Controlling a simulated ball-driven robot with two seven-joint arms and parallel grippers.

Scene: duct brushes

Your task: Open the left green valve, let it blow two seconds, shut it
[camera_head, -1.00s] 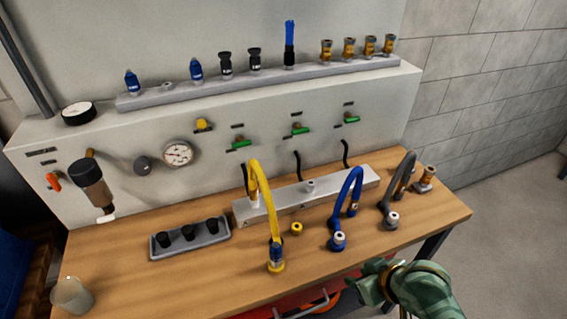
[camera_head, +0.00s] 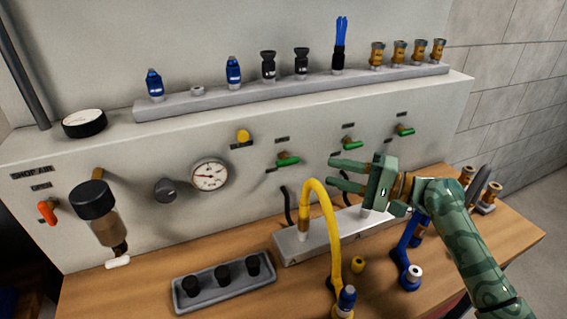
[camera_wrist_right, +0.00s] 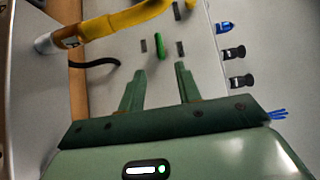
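The left green valve (camera_head: 287,160) is a small green lever on the pale panel, between the pressure gauge and the middle green valve (camera_head: 348,144). The right green valve (camera_head: 405,131) is farther right. My right gripper (camera_head: 335,174) is open and empty, its two fingers pointing left towards the left green valve but apart from it. In the right wrist view the green lever (camera_wrist_right: 160,46) lies ahead of the open fingers (camera_wrist_right: 160,74), roughly in line with the gap between them. My left gripper is not in view.
A yellow hose (camera_head: 328,225) arches up below the left valve; it also crosses the wrist view (camera_wrist_right: 130,18). A blue hose (camera_head: 408,235) stands partly behind my arm. A gauge (camera_head: 209,175) and yellow knob (camera_head: 243,136) are left of the valve. Fittings line the shelf (camera_head: 205,103) above.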

